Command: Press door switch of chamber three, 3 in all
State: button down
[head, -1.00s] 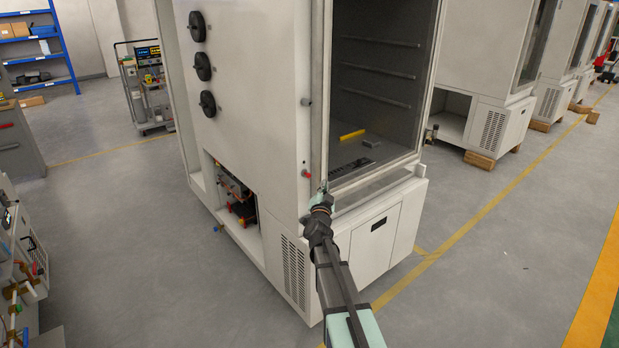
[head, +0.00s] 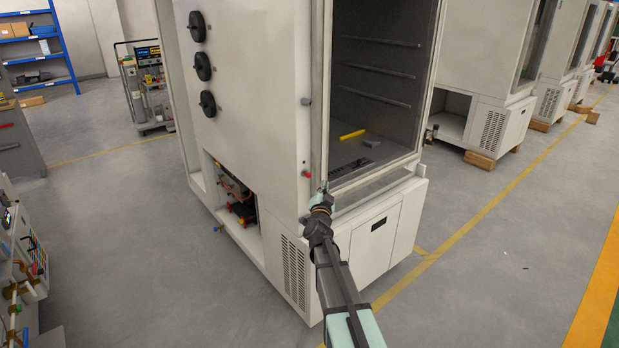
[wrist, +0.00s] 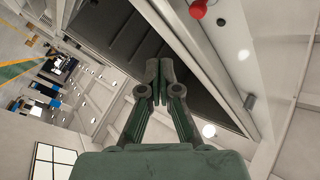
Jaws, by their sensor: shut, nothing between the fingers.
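A white test chamber (head: 258,120) stands in front of me, with its dark inside showing through the front frame. A red knob (head: 306,174) and a grey round stub (head: 306,102) sit on the edge of its side face; I cannot tell which part is the door switch. In the wrist view the red knob (wrist: 198,9) is at the top and the grey stub (wrist: 249,101) at the right. My gripper (wrist: 159,84) is shut and empty, apart from both. In the head view my gripper (head: 321,193) is at the chamber's front corner, below the red knob.
A yellow bar (head: 352,135) and a grey block (head: 371,141) lie inside the chamber. Three black round knobs (head: 203,66) are on its side face. More chambers (head: 490,45) stand at the right. The floor (head: 470,285) at the front right is clear.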

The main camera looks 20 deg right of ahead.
aim_at(307, 174)
jog(key=s+b, duration=0.1)
jog(key=s+d+b, duration=0.1)
jog(key=s+b, duration=0.1)
jog(key=shift+s, duration=0.3)
jog(key=shift+w, duration=0.1)
jog(key=shift+w+a+p, duration=0.4)
jog(key=shift+w+p, duration=0.15)
jog(key=shift+w, duration=0.8)
jog(key=shift+w+a+p, duration=0.45)
jog(key=shift+w+p, duration=0.1)
jog(key=shift+w, duration=0.85)
jog(key=shift+w+a+p, duration=0.4)
jog(key=shift+w+p, duration=0.15)
jog(key=shift+w, duration=0.8)
jog(key=shift+w, duration=0.1)
jog(key=shift+w+a, duration=0.1)
jog(key=shift+w, duration=0.2)
